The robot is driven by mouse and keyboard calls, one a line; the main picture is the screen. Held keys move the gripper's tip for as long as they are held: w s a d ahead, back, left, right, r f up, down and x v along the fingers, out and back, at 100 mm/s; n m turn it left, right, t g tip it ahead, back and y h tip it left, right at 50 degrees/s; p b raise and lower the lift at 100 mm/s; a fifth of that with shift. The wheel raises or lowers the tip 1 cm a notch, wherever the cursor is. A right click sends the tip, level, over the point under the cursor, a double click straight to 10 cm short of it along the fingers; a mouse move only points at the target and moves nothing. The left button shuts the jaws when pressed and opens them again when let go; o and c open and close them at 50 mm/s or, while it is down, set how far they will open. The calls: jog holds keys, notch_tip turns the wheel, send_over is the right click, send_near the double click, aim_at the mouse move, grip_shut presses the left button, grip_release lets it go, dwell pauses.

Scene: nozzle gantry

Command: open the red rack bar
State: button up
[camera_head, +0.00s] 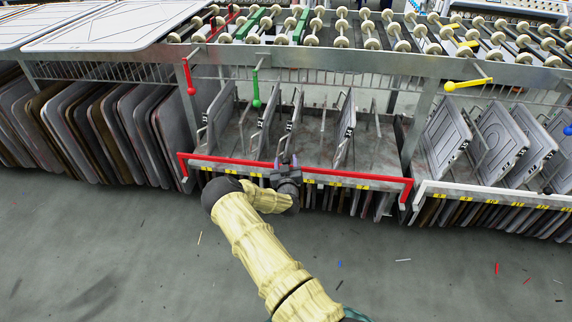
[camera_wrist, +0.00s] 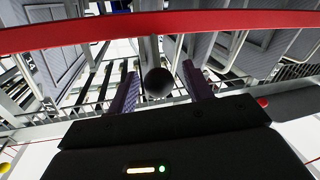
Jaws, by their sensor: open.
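The red rack bar (camera_head: 340,178) runs along the front of the middle rack in the head view, its ends turned back toward the rack. It crosses the top of the wrist view (camera_wrist: 230,22) as a wide red band. My gripper (camera_head: 285,165) is at the bar, near its middle, and partly hides it. In the wrist view my gripper's two fingers (camera_wrist: 158,85) are apart, with a dark round thing between them. The red bar shows beyond the fingertips. I cannot tell whether the fingers touch it.
Grey panels (camera_head: 222,115) stand in the rack behind the bar. A white rack bar (camera_head: 490,194) fronts the rack on the right. Red (camera_head: 187,76), green (camera_head: 256,88) and yellow (camera_head: 467,84) levers hang above. The grey floor (camera_head: 110,240) in front is mostly clear, with small scraps.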

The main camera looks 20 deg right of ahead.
grip_shut()
dwell(0.3)
